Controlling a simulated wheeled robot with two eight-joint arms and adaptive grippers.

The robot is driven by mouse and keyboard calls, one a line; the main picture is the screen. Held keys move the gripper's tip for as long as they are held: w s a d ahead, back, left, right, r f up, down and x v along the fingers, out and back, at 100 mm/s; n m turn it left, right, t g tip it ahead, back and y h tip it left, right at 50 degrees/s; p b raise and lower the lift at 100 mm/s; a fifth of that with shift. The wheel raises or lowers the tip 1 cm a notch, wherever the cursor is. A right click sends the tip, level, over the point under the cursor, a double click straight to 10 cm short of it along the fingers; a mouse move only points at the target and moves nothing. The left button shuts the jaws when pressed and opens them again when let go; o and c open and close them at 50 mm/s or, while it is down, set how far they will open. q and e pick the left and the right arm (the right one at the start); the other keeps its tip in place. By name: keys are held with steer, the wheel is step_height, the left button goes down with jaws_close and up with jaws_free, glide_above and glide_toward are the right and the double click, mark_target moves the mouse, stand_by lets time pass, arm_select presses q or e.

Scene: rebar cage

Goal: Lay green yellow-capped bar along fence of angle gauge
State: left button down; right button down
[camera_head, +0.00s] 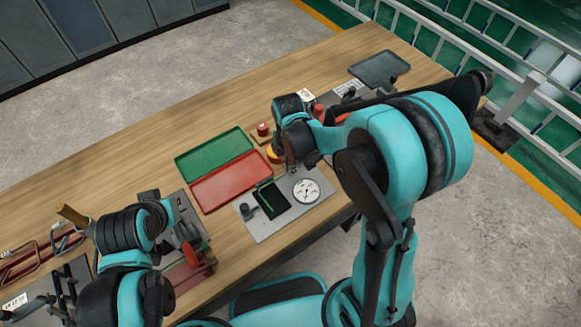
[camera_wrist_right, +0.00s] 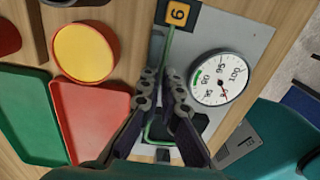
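The angle gauge is a grey plate (camera_head: 274,228) at the table's near edge, with a black pad (camera_head: 271,200) and a round white dial (camera_head: 306,191). My right gripper (camera_wrist_right: 162,77) is over the gauge, fingers apart on either side of the bar; no contact shows. In the head view the right gripper (camera_head: 292,167) is partly hidden by its wrist. My left arm is at lower left; its fingers cannot be made out.
Beside the gauge are a green tray (camera_head: 213,153), a red tray (camera_head: 231,181) and a round yellow-topped thing (camera_wrist_right: 83,52). A dark tray (camera_head: 379,68) lies at the far right. Tools and a red fixture (camera_head: 188,274) crowd the left. The table's back left is clear.

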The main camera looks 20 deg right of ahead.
steer(key=shift+w, duration=0.15)
steer(key=c, duration=2.2)
jaws_free()
steer(key=o, duration=0.6)
steer(key=shift+c, duration=0.2)
steer(key=shift+r, duration=0.1)
step_height(320, 180, up, 12)
steer(key=shift+w, duration=0.2)
steer(key=shift+a, duration=0.1)
step_height(320, 180, up, 6)
steer(key=p, duration=0.5)
